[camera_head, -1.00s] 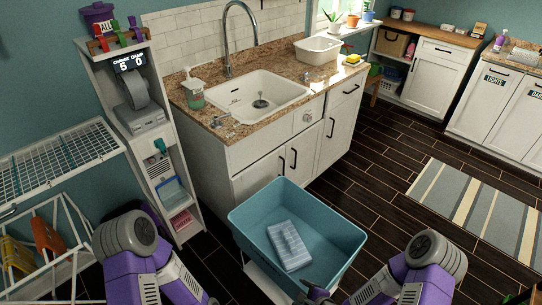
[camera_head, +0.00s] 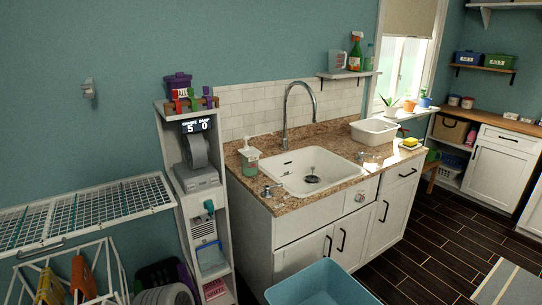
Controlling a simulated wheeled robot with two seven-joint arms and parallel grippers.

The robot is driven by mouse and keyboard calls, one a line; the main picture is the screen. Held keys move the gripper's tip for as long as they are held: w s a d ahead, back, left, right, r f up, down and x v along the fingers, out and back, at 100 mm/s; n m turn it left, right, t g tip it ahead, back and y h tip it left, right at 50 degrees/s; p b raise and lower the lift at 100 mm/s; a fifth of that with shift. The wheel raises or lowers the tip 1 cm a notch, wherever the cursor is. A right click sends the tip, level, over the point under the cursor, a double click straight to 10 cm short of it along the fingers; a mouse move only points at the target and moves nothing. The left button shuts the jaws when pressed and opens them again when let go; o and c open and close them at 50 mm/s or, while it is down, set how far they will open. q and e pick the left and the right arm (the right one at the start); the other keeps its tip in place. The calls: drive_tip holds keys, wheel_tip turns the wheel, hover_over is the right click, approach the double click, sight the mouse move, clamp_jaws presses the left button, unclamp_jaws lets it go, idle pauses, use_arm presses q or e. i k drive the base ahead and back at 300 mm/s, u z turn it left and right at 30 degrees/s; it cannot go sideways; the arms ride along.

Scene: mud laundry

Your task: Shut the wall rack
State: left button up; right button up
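The wall rack (camera_head: 85,212) is a white wire frame with teal strips, at the left in the head view. It is folded out from the teal wall and lies about level. A small handle (camera_head: 38,251) hangs at its front edge. A small grey catch or hook (camera_head: 89,89) is fixed on the wall above the rack. Neither of my grippers is in view.
A white frame with orange and yellow items (camera_head: 82,277) stands under the rack. A narrow white shelf tower (camera_head: 173,170) stands right of the rack, close to its end. A blue tub (camera_head: 318,287) is at the bottom before the sink counter (camera_head: 262,196). Wall above the rack is mostly clear.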

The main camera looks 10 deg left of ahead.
sight(44, 242)
drive_tip(key=u, duration=1.6)
drive_tip(key=k, duration=0.4)
drive_tip(key=u, duration=0.35)
drive_tip(key=i, duration=1.7)
drive_tip(key=z, duration=0.4)
